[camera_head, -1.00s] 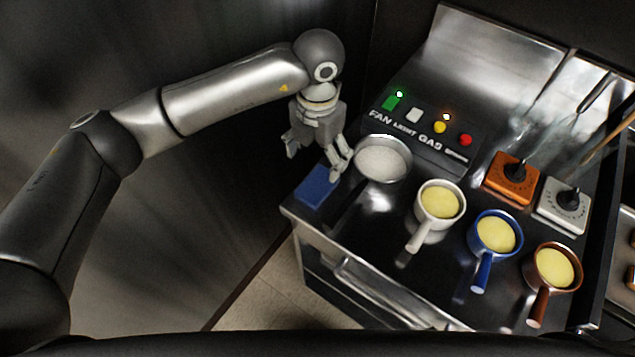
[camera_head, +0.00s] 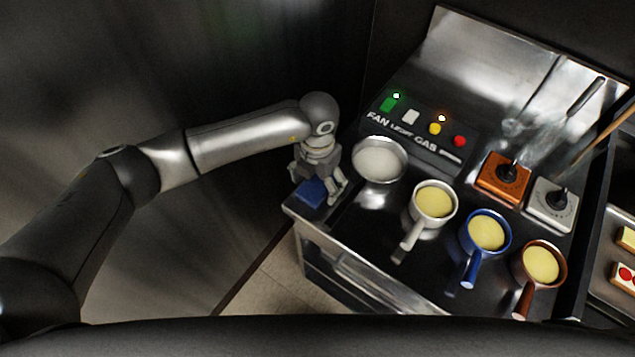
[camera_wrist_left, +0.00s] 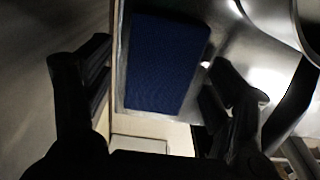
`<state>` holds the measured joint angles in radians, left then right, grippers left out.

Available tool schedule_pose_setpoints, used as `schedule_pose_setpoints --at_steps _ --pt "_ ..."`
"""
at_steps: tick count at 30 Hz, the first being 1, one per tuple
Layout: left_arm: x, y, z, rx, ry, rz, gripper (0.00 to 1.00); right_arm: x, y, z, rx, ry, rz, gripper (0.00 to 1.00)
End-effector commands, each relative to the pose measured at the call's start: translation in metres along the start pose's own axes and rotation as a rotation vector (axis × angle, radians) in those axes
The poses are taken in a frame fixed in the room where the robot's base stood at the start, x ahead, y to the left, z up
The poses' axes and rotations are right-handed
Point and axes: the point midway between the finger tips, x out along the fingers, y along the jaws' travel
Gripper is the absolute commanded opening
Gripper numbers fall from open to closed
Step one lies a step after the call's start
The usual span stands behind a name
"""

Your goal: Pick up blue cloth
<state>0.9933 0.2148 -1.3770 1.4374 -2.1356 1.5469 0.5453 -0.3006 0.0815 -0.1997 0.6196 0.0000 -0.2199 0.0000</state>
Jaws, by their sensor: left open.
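The blue cloth (camera_head: 311,193) is a small folded rectangle lying flat on the front left corner of the dark counter. My left gripper (camera_head: 318,192) is open right over it, with one finger on each side, and partly hides it in the head view. In the left wrist view the blue cloth (camera_wrist_left: 167,62) lies ahead between the two open fingers of my left gripper (camera_wrist_left: 158,85). Whether the fingers touch the counter I cannot tell. My right gripper is not in view.
A pale-filled metal pan (camera_head: 379,160) stands just right of my left gripper. White (camera_head: 433,202), blue (camera_head: 486,233) and copper (camera_head: 541,265) pans with yellow contents stand further right. Orange (camera_head: 503,178) and white (camera_head: 552,204) dial boxes sit behind. A dark wall is on the left.

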Motion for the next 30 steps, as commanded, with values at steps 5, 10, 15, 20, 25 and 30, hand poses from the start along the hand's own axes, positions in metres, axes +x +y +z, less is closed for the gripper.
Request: schedule_pose_setpoints --at_steps 5,10,15,20,25,30 --pt "0.000 0.000 0.000 0.000 0.000 0.000 0.59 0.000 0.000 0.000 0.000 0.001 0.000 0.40" --pt "-0.001 0.000 0.000 0.000 0.000 0.000 0.37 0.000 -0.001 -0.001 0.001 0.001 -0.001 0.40" --pt "-0.001 0.000 0.000 0.000 0.000 0.000 0.30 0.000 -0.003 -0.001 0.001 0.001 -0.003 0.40" --pt "-0.001 0.000 0.000 0.000 0.000 0.000 0.30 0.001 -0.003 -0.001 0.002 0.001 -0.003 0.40" --pt "-0.007 0.001 0.001 0.000 -0.003 0.000 0.30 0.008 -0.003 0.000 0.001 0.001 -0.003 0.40" --pt "-0.025 0.001 0.002 0.002 -0.007 0.002 0.30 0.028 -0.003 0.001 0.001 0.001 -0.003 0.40"
